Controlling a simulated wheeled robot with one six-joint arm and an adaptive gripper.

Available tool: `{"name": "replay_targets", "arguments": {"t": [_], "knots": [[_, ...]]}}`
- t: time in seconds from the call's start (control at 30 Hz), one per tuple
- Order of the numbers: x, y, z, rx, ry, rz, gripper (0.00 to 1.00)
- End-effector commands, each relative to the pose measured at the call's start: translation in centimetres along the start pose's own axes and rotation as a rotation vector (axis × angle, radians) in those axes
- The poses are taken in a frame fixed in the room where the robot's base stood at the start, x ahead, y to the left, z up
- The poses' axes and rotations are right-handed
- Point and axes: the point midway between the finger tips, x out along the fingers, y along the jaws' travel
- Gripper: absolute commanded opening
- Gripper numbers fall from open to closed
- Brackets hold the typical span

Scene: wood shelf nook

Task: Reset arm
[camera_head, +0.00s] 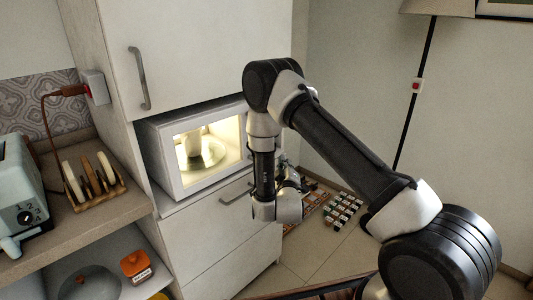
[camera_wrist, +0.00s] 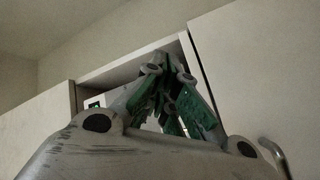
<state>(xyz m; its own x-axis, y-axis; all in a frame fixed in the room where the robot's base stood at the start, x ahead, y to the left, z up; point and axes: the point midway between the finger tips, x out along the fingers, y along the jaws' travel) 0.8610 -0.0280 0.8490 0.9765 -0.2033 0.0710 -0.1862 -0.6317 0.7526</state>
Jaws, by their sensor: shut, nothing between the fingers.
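My arm reaches up and bends down in front of the right side of the lit microwave (camera_head: 207,190). In the wrist view my gripper (camera_wrist: 172,62) is shut, its green-padded fingers close together with nothing between them. In the head view its fingertips are hard to make out behind the wrist links. The microwave sits in a cabinet nook, and a pale cup-like object (camera_head: 190,141) stands on the plate inside it.
A tall white cabinet (camera_head: 190,50) rises above the microwave, with drawers (camera_head: 232,235) below. On the left counter are a toaster (camera_head: 18,195) and a wooden rack (camera_head: 95,190) of slices. A lamp pole (camera_head: 415,100) stands at the right. Tiled floor lies beyond my arm.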

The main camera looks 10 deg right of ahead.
Motion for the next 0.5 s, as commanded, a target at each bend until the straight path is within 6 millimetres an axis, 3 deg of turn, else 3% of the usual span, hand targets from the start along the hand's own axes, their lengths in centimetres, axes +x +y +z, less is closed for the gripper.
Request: {"name": "replay_targets", "arguments": {"t": [0.17,0.27,0.4,0.5], "knots": [[0.0,-1.1,1.0,0.056,-0.043,-0.045,0.00],[-0.7,-4.6,3.5,0.129,-0.160,-0.187,0.00],[-5.4,-10.9,8.6,0.228,-0.447,-0.494,0.00],[-9.1,-12.2,8.8,0.301,-0.649,-0.678,0.00]]}}
